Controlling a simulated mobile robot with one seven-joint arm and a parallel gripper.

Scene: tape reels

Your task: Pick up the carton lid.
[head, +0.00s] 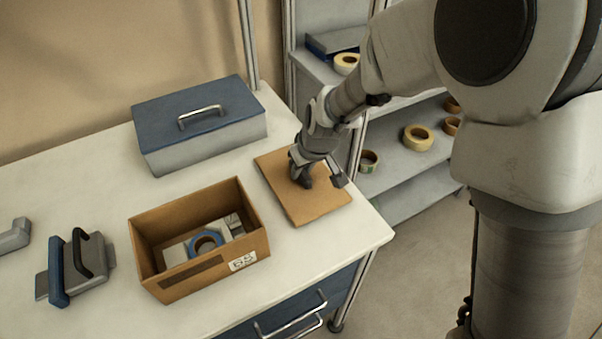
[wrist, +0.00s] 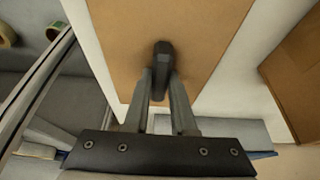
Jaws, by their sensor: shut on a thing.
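The carton lid (head: 325,205) is a flat brown board on the white table, right of the open carton (head: 205,283). It fills the upper middle of the wrist view (wrist: 125,40), with a dark knob-like handle (wrist: 163,57) on it. My gripper (head: 303,180) is over the lid, and its fingers (wrist: 162,72) are closed on the dark handle. In the head view the handle is largely hidden by my gripper. The lid looks flat at table level; I cannot tell whether it is lifted off the surface.
The carton holds a blue tape reel (head: 206,243) and pale boxes. A grey box with a blue lid (head: 198,108) stands behind it. A blue-and-grey tape tool (head: 75,268) lies left. Shelves with tape reels (head: 418,138) stand beyond the table's right edge.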

